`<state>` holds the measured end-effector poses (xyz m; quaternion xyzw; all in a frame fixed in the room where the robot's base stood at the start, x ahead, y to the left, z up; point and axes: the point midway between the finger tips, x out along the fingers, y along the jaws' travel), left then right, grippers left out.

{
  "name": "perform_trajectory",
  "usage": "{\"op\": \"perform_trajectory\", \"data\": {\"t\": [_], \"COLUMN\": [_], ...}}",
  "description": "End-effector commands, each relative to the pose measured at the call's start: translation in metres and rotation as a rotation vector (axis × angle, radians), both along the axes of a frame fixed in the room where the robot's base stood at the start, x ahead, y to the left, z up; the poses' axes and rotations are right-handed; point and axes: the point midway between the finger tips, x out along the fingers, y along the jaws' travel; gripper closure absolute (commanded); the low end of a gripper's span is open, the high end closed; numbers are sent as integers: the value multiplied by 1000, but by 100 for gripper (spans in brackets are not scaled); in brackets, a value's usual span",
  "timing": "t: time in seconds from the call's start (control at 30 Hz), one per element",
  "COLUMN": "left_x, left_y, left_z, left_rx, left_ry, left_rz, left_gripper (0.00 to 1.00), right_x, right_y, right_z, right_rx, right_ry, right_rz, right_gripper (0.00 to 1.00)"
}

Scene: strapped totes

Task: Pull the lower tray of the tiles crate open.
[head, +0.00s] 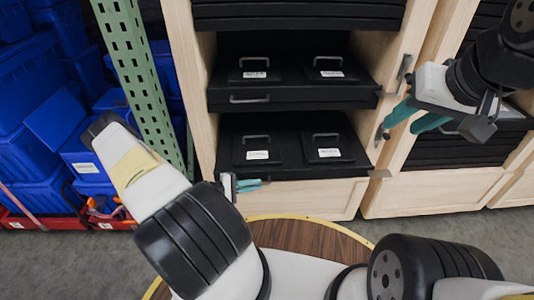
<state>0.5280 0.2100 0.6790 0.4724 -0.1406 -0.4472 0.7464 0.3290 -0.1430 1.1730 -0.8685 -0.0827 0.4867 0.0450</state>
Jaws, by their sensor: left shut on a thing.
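The crate is a light wooden cabinet (202,110) with black trays, standing ahead. Its lower tray (310,172) shows its inside, with two black lidded boxes (257,155) carrying handles and white labels. My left gripper (258,183) has teal fingers and is shut at the left part of the lower tray's front edge, where its handle appears to be; the fingers and wrist hide the handle. My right gripper (412,119) is in the air right of the trays, in front of the cabinet's right side, with its teal fingers apart and empty. Label text is unreadable.
The upper tray (300,97) also shows two boxes and has a bar handle (249,99). A green perforated post (137,70) and stacked blue totes (35,150) stand at left. Another wooden cabinet (440,190) stands at right. Grey floor (420,235) is clear in front of it.

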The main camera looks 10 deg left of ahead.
Motion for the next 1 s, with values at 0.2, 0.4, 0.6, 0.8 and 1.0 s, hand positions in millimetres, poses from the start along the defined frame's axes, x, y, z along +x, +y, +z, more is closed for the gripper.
{"op": "perform_trajectory", "data": {"t": [0.2, 0.4, 0.6, 0.8, 1.0], "left_x": [-60, -109, -148, -171, -181], "left_y": [-16, -30, -42, -49, -51], "left_z": [1, 1, 1, 1, 1], "left_rx": [-5, -4, -3, -1, 0], "left_ry": [3, 2, 1, -2, -3], "left_rz": [5, 6, 4, 2, 1], "left_gripper": [100, 100, 100, 100, 100], "right_x": [0, 0, 0, 0, 0], "right_y": [0, 0, 0, 0, 0], "right_z": [0, 0, 0, 0, 0], "right_rx": [0, 0, 0, 0, 0], "right_ry": [0, 0, 0, 0, 0], "right_rz": [0, 0, 0, 0, 0], "right_gripper": [64, 64, 64, 64, 64]}}
